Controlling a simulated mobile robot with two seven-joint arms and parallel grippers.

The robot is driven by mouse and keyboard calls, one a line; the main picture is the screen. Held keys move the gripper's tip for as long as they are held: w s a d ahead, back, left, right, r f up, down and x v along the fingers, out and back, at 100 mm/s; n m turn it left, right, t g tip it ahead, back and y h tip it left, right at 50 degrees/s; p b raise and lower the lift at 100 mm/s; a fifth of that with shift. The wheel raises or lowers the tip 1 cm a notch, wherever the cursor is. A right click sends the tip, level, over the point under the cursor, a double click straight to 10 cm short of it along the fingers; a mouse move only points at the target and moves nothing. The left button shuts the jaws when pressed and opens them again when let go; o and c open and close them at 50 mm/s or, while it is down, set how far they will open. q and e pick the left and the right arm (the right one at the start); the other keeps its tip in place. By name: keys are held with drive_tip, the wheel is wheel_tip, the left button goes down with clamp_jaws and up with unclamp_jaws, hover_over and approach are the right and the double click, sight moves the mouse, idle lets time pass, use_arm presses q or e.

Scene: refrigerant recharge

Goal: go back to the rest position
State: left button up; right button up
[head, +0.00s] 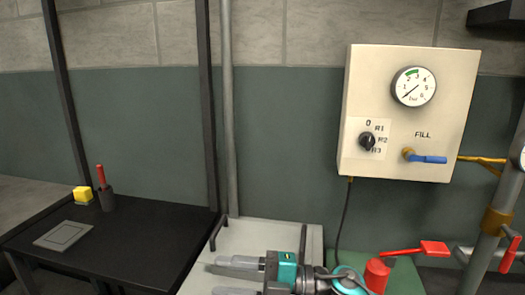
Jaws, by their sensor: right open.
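My right gripper (222,277) is low in the middle of the head view, over a light grey surface (270,233). Its two grey fingers point left and stand apart, with nothing visible between them. The wrist behind it runs toward the lower right. My left gripper is not in view. A cream control panel (352,127) hangs on the wall at the right, well apart from the gripper. It carries a round gauge (413,87), a dark selector knob (367,141) and a blue FILL handle (428,159) lying roughly level.
A black table (130,240) at the left bears a yellow block (83,195), a dark holder (106,202) with a red-handled item, and a grey plate (63,235). Dark posts rise there. Pipes with red handles (434,248) stand at the right, near a red fitting (377,275).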

drive_tip(key=d+f+m+t+h, duration=0.95)
drive_tip(key=d+m+t, duration=0.5)
drive_tip(key=m, duration=0.65)
drive_tip(key=s+d+f+m+g+h, duration=0.2)
drive_tip(key=s+d+f+m+h, duration=0.1)
drive_tip(key=s+f, duration=0.4)
drive_tip(key=s+d+f+m+g+h, duration=0.3)
drive_tip(key=s+d+f+m+h, duration=0.1)
drive_tip(key=f, duration=0.4)
drive_tip(key=s+d, duration=0.1)
drive_tip(key=s, duration=0.1)
drive_tip(key=shift+s+d+f+p, duration=0.25)
drive_tip(key=shift+s+f+p, duration=0.1)
drive_tip(key=shift+p, duration=0.05)
drive_tip(key=shift+o, duration=0.4)
